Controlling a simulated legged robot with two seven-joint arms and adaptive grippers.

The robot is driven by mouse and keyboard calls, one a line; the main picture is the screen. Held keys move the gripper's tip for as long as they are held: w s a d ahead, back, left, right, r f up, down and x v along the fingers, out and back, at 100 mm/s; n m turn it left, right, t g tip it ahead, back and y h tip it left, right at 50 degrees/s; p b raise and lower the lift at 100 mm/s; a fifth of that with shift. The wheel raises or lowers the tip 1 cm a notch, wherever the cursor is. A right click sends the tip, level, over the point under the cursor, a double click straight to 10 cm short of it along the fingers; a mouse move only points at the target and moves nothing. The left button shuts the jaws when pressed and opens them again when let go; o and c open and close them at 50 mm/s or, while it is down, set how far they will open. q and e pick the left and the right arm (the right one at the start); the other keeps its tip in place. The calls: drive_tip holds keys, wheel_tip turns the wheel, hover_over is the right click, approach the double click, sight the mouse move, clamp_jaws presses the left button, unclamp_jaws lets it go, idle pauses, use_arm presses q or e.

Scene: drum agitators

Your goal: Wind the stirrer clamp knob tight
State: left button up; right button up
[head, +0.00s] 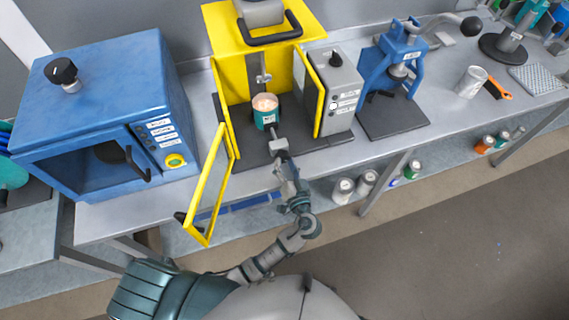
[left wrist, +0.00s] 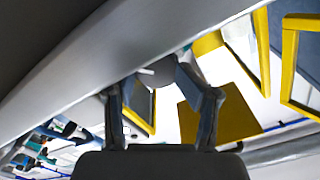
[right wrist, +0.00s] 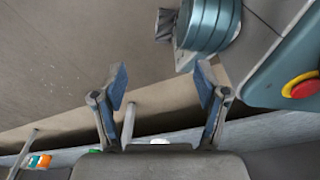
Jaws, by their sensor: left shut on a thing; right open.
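My left gripper (head: 277,130) reaches into the open yellow cabinet (head: 224,84), just right of a teal can (head: 264,116) with pale contents. In the left wrist view its fingers (left wrist: 157,82) are shut on a small grey round piece (left wrist: 157,72), which looks like the stirrer clamp knob. The knob is hard to make out in the head view. A grey clamp or stirrer part (head: 263,78) shows above the can at the cabinet's back. My right gripper (right wrist: 160,84) is open and empty, above the floor in front of the bench.
The cabinet's yellow-framed door (head: 210,185) stands open to the left, close to my left arm. A grey control box (head: 340,95) is on the right. A blue oven (head: 110,110) and a blue press (head: 395,65) flank them. Several small cans stand below the bench edge.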

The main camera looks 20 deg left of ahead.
use_arm(q)
drive_tip(key=shift+w+r+m, duration=0.1)
drive_tip(key=shift+w+m, duration=0.05)
drive_tip(key=shift+m, duration=0.45)
drive_tip(key=o, duration=1)
drive_tip(key=shift+w, duration=0.1)
drive_tip(key=shift+o, duration=0.2)
drive_tip(key=shift+w+f, duration=0.25)
drive_tip(key=shift+w, duration=0.05)
drive_tip(key=shift+s+r, duration=0.1)
drive_tip(key=shift+s, duration=0.05)
drive_tip(key=v, duration=1.2)
